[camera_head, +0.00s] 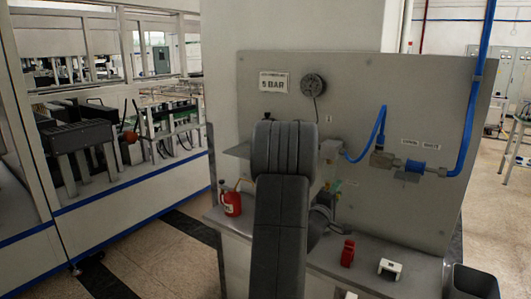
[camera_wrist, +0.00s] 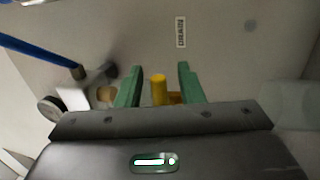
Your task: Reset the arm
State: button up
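My gripper (camera_wrist: 160,70) shows in the wrist view with its two green fingers apart. A yellow knob-like part (camera_wrist: 158,88) appears between the fingers, with space on both sides; I cannot tell how far beyond them it is.
The panel carries a "5 BAR" label, a round dial (camera_head: 313,85) and blue hoses (camera_head: 470,120). A dark bin (camera_head: 474,282) is at lower right.

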jog(key=shift+s+a, duration=0.1)
dwell(0.3)
jog(key=b+v, duration=0.3)
jog(key=v, duration=1)
jog(key=w+d+r+m+p, duration=0.1)
jog(key=w+d+m+p, duration=0.2)
jog(key=w+d, duration=0.4)
jog(key=shift+w+d+r+m+g+h, duration=0.3)
jog(key=shift+w+d+r+m+g, duration=0.1)
jog(key=shift+w, duration=1.25)
jog(key=shift+a, duration=0.1)
